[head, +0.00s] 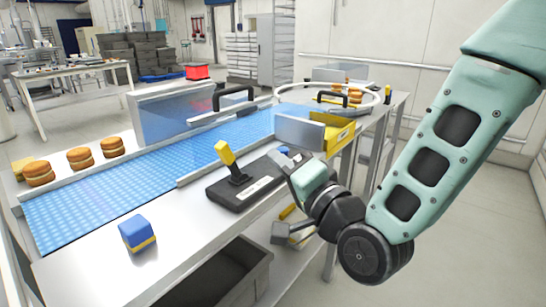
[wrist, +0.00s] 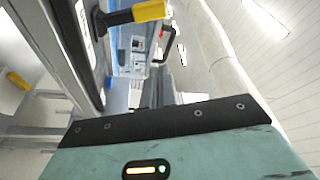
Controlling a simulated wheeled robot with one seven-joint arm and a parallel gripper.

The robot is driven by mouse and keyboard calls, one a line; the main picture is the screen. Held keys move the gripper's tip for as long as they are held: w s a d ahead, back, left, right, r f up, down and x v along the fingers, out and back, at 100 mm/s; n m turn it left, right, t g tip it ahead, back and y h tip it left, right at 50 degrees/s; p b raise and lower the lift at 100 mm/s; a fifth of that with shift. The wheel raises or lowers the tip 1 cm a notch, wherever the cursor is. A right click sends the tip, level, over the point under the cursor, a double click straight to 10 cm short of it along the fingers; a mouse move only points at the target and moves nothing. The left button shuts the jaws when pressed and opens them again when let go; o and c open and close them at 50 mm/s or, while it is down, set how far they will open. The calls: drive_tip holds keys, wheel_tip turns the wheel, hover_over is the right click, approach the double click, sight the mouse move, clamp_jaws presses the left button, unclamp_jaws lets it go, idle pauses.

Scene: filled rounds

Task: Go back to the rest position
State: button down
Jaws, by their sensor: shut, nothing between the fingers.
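My gripper (head: 281,162) is at the end of my bent arm, at the right front of the metal table (head: 190,215). It is shut and holds nothing. My forearm hangs beyond the table's right edge. In the wrist view the yellow handle (wrist: 150,11) shows at the top, and my own green housing fills the bottom; I make out no fingertips there.
A blue conveyor (head: 130,180) runs along the table between low walls. Several filled rounds (head: 79,159) stand at its left. A blue and yellow block (head: 137,234) lies at the front. A grey crate (head: 225,280) stands below. The floor at right is clear.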

drive_tip(key=shift+a+r, duration=0.1)
drive_tip(key=s+d+f+n+g+h+p, duration=0.25)
drive_tip(key=s+n+g+h+p, duration=0.25)
drive_tip(key=s+n+g+p, duration=0.35)
drive_tip(key=s+d+r+n+g+h+p, duration=0.2)
drive_tip(key=s+d+n+g+h, duration=0.3)
drive_tip(key=s+d, duration=0.5)
drive_tip(key=s+r+g, duration=0.1)
drive_tip(key=s+g, duration=0.1)
drive_tip(key=s, duration=0.2)
drive_tip(key=shift+d+g+h, duration=0.3)
drive_tip(key=shift+g+h, duration=0.05)
drive_tip(key=shift+h, duration=0.05)
drive_tip(key=shift+s, duration=0.1)
